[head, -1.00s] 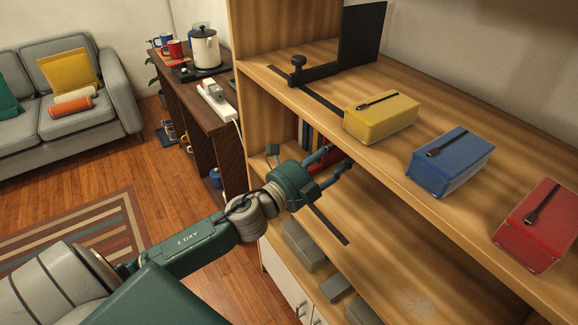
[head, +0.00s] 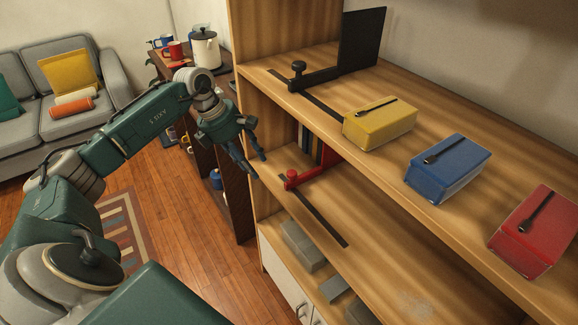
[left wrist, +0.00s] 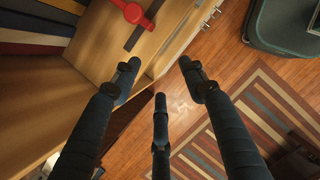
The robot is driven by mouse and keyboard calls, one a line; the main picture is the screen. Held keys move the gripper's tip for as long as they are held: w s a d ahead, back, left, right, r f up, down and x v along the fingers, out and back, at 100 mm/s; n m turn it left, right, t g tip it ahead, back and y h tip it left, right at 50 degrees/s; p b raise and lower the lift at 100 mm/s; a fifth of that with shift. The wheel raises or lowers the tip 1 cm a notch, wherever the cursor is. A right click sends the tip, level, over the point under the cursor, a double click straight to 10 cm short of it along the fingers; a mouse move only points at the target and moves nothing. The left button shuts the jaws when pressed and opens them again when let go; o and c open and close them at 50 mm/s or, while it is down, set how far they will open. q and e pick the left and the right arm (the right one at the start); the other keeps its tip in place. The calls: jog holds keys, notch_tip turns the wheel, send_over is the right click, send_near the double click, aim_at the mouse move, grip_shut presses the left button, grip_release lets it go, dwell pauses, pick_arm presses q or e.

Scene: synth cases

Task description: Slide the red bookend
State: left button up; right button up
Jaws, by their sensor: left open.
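The red bookend (head: 322,168) stands on the middle shelf, its round red knob at the front over a dark strip (head: 318,215). Its back part is partly hidden under the upper shelf. Books (head: 309,143) stand close behind it to the left; I cannot tell if they touch. The knob also shows at the top of the left wrist view (left wrist: 133,11). My left gripper (head: 259,168) is open and empty, just left of the shelf's front edge, apart from the knob. Its spread fingers show in the left wrist view (left wrist: 160,66). My right gripper is not in view.
On the upper shelf are a black bookend (head: 362,40) and yellow (head: 380,122), blue (head: 448,167) and red (head: 535,228) boxes. Grey boxes (head: 303,245) sit lower down. A dark side table (head: 232,185) stands behind my gripper. The middle shelf right of the strip is clear.

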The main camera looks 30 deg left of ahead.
pick_arm(q)
jog(key=p, duration=0.3)
send_over(291, 172)
jog(key=s+a, duration=0.2)
jog(key=s, duration=0.1)
jog(key=f, duration=0.1)
jog(key=w+d+f+p, duration=0.1)
jog(key=w+f, duration=0.1)
jog(key=shift+w+d+f, duration=0.1)
jog(key=shift+d+f, duration=0.15)
jog(key=shift+f, duration=0.1)
jog(key=shift+w+d+f, duration=0.1)
jog(key=shift+w+f, duration=0.05)
jog(key=shift+f, duration=0.3)
jog(key=shift+c, duration=0.3)
grip_shut()
